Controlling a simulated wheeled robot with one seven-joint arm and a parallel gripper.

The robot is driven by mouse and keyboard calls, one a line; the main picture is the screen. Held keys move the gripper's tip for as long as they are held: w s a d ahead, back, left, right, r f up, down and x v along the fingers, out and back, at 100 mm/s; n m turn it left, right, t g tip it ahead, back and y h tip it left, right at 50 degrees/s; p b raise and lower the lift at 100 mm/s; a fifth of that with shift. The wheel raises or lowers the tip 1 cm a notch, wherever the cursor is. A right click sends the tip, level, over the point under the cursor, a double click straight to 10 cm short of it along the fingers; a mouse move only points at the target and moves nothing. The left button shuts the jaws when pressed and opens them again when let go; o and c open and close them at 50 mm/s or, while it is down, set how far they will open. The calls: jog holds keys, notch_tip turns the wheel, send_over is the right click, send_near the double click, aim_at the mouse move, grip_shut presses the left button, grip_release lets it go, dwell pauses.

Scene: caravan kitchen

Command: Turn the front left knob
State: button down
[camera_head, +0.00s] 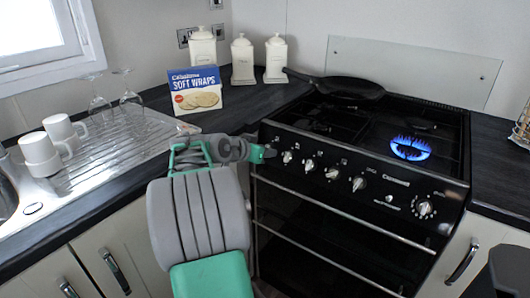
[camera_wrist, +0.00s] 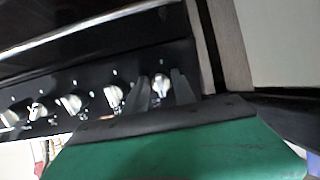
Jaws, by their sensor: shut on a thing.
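The black cooker has a row of silver knobs along its front panel. My gripper (camera_head: 265,153) is at the left end of this row in the head view. In the wrist view, its fingers (camera_wrist: 160,92) stand on either side of an end knob (camera_wrist: 160,80), shut on it. In the head view my gripper hides that knob. The neighbouring knob (camera_head: 287,157) is just to its right; it also shows in the wrist view (camera_wrist: 113,96). More knobs (camera_head: 333,173) follow to the right. I cannot read the knob markings.
A blue flame (camera_head: 410,148) burns on a right burner. A black pan (camera_head: 345,87) sits at the back left of the hob (camera_head: 400,112). A wraps box (camera_head: 196,90), white canisters (camera_head: 243,60) and a drainer with mugs (camera_head: 42,153) and glasses stand left.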

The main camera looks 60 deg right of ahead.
jog(key=c, duration=1.1)
grip_release()
jog(key=shift+o, duration=0.2)
jog(key=p+v, duration=0.1)
jog(key=v, duration=0.6)
jog(key=shift+a+r, duration=0.2)
jog(key=shift+a, duration=0.15)
